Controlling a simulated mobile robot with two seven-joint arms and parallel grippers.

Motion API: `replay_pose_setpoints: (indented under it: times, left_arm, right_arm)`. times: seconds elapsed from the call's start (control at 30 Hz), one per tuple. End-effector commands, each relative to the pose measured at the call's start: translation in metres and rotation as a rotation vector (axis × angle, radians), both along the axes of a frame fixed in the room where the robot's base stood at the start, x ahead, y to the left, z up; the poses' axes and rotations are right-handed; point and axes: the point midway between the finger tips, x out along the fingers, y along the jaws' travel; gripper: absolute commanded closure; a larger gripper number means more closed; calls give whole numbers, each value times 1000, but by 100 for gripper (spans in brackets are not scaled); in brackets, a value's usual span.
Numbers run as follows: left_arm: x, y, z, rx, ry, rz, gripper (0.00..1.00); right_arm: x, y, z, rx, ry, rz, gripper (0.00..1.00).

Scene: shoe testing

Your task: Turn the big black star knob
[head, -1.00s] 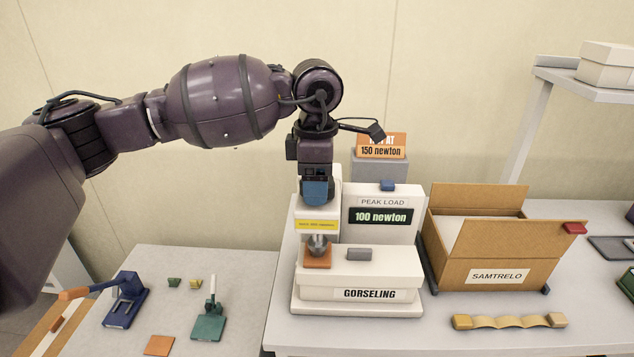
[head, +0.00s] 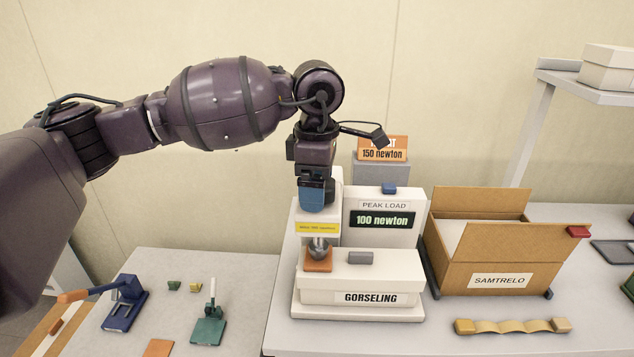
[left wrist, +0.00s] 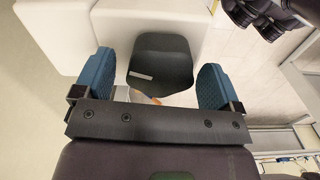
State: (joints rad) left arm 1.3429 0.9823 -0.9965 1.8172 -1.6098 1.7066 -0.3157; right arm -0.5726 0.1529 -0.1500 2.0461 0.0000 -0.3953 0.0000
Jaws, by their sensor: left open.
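The black star knob (left wrist: 160,62) shows in the left wrist view as a dark, lobed piece with a small pale mark. It lies between the two blue finger pads of my left gripper (left wrist: 157,75), with a visible gap on each side. In the head view my left gripper (head: 312,204) points down over the top of the white testing machine (head: 358,310), and it hides the knob there. The left gripper is open. The machine's display (head: 382,220) reads 100 newton. My right gripper is not in view.
An orange sign (head: 383,149) reading 150 newton stands behind the machine. A shoe box (head: 350,284) labelled GORSELING lies at the machine's front. Blue (head: 125,308) and green (head: 208,331) tools lie on the left table.

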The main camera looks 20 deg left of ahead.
Motion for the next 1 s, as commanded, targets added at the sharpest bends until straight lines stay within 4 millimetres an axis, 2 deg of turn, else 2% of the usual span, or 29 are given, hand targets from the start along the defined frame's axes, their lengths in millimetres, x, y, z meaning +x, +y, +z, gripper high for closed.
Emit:
replay_pose_setpoints:
  times: [0.17,0.5,0.7,1.0]
  left_arm:
    - [1,0,11,-1,-3,1,10]
    - [0,0,71,-1,-5,0,10]
    - [0,0,97,-1,-2,0,10]
    - [0,0,108,0,0,-1,10]
  right_arm:
    - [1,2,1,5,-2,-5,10]
    - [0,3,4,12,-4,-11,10]
    - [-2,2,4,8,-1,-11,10]
    - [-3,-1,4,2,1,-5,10]
